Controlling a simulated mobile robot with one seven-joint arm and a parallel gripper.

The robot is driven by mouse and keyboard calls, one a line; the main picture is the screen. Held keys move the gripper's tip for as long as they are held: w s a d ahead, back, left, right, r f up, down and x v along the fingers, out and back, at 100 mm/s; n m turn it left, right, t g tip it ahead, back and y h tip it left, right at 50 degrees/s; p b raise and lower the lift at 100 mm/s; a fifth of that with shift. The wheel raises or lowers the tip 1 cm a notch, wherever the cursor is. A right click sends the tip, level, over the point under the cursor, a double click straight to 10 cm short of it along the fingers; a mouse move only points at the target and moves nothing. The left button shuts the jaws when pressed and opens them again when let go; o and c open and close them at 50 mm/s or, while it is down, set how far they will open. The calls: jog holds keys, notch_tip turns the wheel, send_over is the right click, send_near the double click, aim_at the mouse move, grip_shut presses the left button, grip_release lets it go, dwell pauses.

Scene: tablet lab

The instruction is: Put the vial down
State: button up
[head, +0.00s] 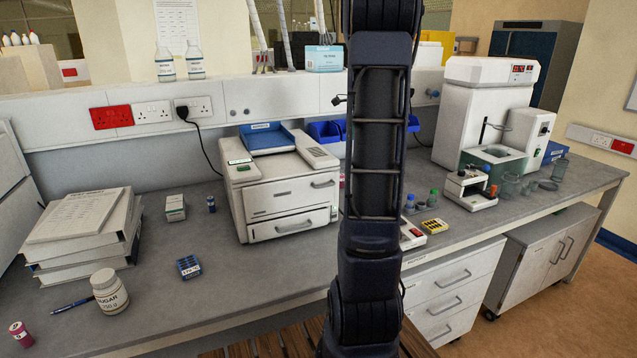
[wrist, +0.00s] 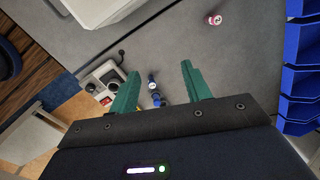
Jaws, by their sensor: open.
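My gripper (wrist: 161,70) shows in the wrist view with its two green fingers apart and nothing clasped between them. Beyond the fingers, small dark blue items (wrist: 154,87) stand on the grey bench; whether they are vials I cannot tell. A small red-and-white cylinder (wrist: 214,19) is on the bench farther up in the wrist view, clear of the fingers. In the head view a small dark cylinder (head: 211,204) stands left of the white drawer machine, and a red one (head: 20,333) is at the near left. Which is the vial is unclear. My arm hides my gripper there.
The white drawer machine (head: 290,195) fills the middle back of the bench. Blue bins (wrist: 300,60) line the wrist view's right edge. Small bottles (head: 409,203) and a yellow item (head: 433,226) sit right of my arm.

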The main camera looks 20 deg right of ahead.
jog(key=s+a+r+n+t, duration=0.1)
jog(key=s+a+r+n, duration=0.1)
jog(key=s+a+n, duration=0.75)
jog(key=s+a+r+n+t, duration=0.15)
jog(key=s+a+n, duration=0.45)
jog(key=s+a, duration=0.6)
jog(key=s+a+f+n, duration=0.3)
jog(key=s+a+n, duration=0.2)
jog(key=s+n, duration=0.1)
jog(key=shift+s+a+f, duration=0.15)
jog(key=shift+s+f, duration=0.15)
jog(key=shift+s, duration=0.6)
jog(key=shift+o, duration=0.4)
